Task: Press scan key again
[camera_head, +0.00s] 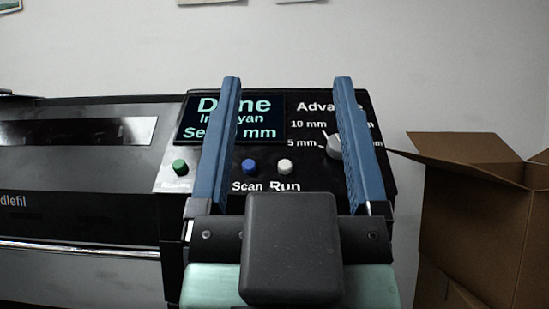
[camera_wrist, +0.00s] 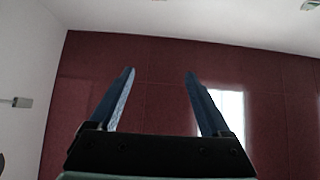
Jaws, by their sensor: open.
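The blue scan key (camera_head: 249,167) sits on the black control panel, above the word "Scan". It shows between my gripper's two blue fingers. The display (camera_head: 262,112) reads "Done" in large letters, with smaller lines partly hidden by the left finger. My gripper (camera_head: 286,80) is open and empty, its fingers spread in front of the panel. I cannot tell how far the fingers are from the panel. In the wrist view my gripper (camera_wrist: 160,72) is also open with nothing between the fingers, and the panel is not visible there.
A white key (camera_head: 285,167) marked "Run" is right of the scan key. A green key (camera_head: 180,167) is at the left. A grey advance knob (camera_head: 335,147) is partly behind the right finger. An open cardboard box (camera_head: 475,215) stands at the right. The dark machine body (camera_head: 80,205) extends left.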

